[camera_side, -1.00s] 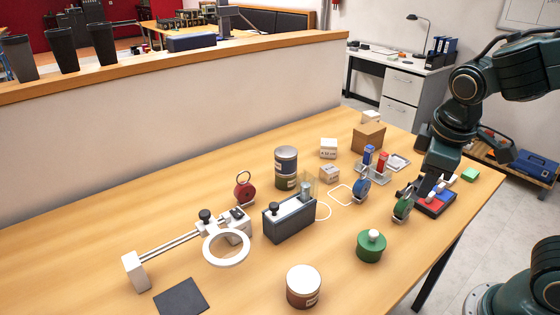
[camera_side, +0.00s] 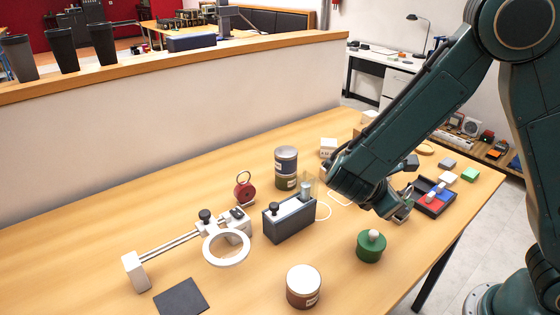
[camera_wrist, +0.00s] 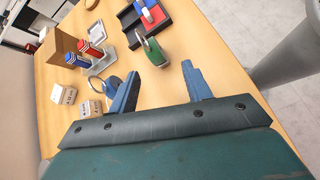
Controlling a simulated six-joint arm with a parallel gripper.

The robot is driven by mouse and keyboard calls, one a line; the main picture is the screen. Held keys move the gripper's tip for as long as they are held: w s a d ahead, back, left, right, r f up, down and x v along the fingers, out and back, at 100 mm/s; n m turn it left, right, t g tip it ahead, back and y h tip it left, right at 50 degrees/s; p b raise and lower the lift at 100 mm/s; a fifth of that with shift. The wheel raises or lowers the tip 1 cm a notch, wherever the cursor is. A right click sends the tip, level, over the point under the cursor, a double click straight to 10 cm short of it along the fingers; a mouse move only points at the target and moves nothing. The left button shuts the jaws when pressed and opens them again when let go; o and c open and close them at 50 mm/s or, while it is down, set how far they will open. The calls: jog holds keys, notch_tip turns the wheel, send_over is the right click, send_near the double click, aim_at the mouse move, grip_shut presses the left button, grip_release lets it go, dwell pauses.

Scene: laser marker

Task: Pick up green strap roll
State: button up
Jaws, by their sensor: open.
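The green strap roll (camera_wrist: 154,51) stands upright on the table in the wrist view, just beyond and between my fingertips. My gripper (camera_wrist: 161,71) is open, with its two blue fingers apart and nothing between them. In the side view the roll (camera_side: 403,215) is mostly hidden behind my wrist and gripper, so I cannot tell the exact gap there. A blue strap roll (camera_wrist: 106,84) stands beside my left finger in the wrist view, partly covered by it.
A black tray with red and blue parts (camera_side: 436,203) lies close behind the green roll. A green round container with a white knob (camera_side: 370,247) stands in front. A grey block device (camera_side: 289,219) stands left. The tabletop at front right is clear.

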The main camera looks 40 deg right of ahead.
aim_at(408, 201)
jog(key=f+n+h, duration=0.1)
jog(key=n+h, duration=0.1)
jog(key=w+a+f+n+h, duration=0.1)
jog(key=n, duration=0.1)
jog(key=shift+a+f+t, duration=0.1)
jog(key=shift+f+t, duration=0.2)
jog(key=shift+x, duration=4.15)
jog(key=shift+d+r, duration=0.1)
jog(key=shift+d, duration=0.1)
jog(key=shift+x, duration=2.65)
grip_shut()
